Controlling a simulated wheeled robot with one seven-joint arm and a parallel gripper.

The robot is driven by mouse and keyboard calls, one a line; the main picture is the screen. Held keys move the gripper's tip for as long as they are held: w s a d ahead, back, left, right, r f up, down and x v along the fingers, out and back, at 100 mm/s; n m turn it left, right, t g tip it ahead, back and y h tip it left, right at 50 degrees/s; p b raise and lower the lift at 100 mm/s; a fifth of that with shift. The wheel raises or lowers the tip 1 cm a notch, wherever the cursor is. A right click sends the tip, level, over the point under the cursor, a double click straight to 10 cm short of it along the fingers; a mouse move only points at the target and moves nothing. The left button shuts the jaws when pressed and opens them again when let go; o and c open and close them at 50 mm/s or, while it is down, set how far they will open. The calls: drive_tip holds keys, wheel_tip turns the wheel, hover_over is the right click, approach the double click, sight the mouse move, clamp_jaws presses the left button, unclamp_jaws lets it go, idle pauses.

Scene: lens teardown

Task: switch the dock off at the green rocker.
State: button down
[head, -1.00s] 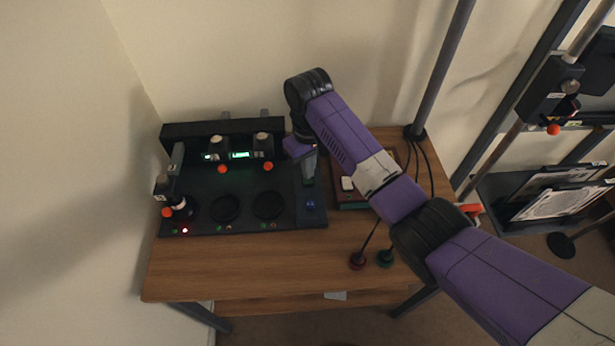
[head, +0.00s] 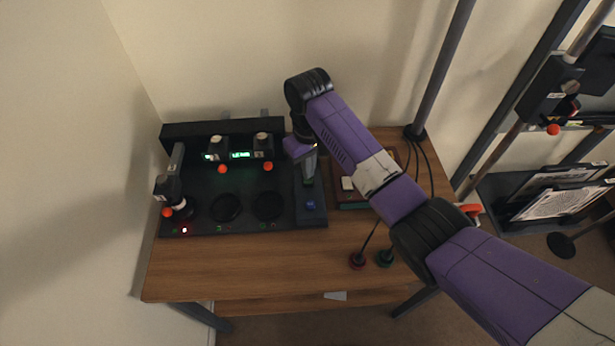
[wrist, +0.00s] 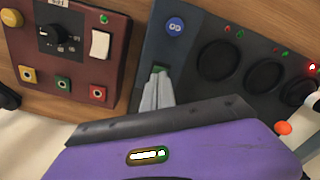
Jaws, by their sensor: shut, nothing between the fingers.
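The dock (head: 200,187) is a dark console on the wooden desk with round wells and small indicator lights. The green rocker (wrist: 158,69) shows in the wrist view as a small green strip on the dock's side panel, mostly hidden by my fingertips. My gripper (wrist: 157,82) is shut and empty, its fingertips right at the rocker; I cannot tell whether they press it. In the head view my gripper (head: 308,180) points down at the same panel. A blue GO button (wrist: 174,27) sits on that panel, beyond the fingertips in the wrist view.
A red-brown box (wrist: 70,55) with a knob, a white switch and coloured sockets stands beside the panel. Units with orange knobs (head: 222,169) stand on the dock.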

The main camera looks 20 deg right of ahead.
drive_tip(key=shift+f+b, duration=0.5)
drive_tip(key=shift+f, duration=0.6)
idle(0.6)
wheel_tip(320, 180, up, 7)
drive_tip(key=p, duration=0.7)
idle(0.4)
idle(0.4)
